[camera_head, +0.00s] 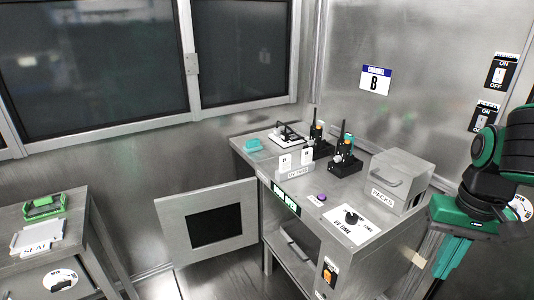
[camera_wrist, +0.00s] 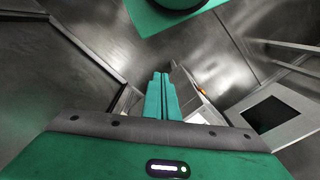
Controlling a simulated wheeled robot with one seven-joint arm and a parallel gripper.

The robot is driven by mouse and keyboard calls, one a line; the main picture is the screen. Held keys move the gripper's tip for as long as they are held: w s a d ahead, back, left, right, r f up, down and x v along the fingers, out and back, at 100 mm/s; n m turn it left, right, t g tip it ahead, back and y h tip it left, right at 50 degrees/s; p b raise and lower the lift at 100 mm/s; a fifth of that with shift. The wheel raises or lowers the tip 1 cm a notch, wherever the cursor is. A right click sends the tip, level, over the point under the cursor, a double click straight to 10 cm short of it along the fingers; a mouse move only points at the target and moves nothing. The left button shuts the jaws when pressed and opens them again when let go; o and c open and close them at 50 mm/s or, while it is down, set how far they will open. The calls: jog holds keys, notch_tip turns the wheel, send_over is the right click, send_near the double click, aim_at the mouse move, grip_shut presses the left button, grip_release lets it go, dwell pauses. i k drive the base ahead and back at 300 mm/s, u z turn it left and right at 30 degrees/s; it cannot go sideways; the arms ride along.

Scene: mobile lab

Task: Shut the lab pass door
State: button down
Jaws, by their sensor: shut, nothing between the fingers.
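The pass door (camera_head: 209,226) is a metal panel with a dark square window. It stands swung open to the left of the steel cabinet (camera_head: 335,255), hinged at the cabinet's front left edge. The cabinet's opening beside it shows a shelf. The door also shows at the right of the wrist view (camera_wrist: 268,114). My gripper (camera_head: 441,277) is at the right of the head view, pointing down, to the right of the cabinet and well apart from the door. In the wrist view its green fingers (camera_wrist: 161,78) are together, with nothing between them.
The cabinet top holds two black radios (camera_head: 341,152), a metal PACKS box (camera_head: 397,181), a teal block (camera_head: 252,145) and a timer dial (camera_head: 351,217). A side table (camera_head: 60,262) with green and white items stands at the left. Floor shows between table and door.

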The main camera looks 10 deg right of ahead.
aim_at(205, 224)
jog(key=u, duration=1.2)
jog(key=i, duration=1.25)
jog(key=z, duration=1.05)
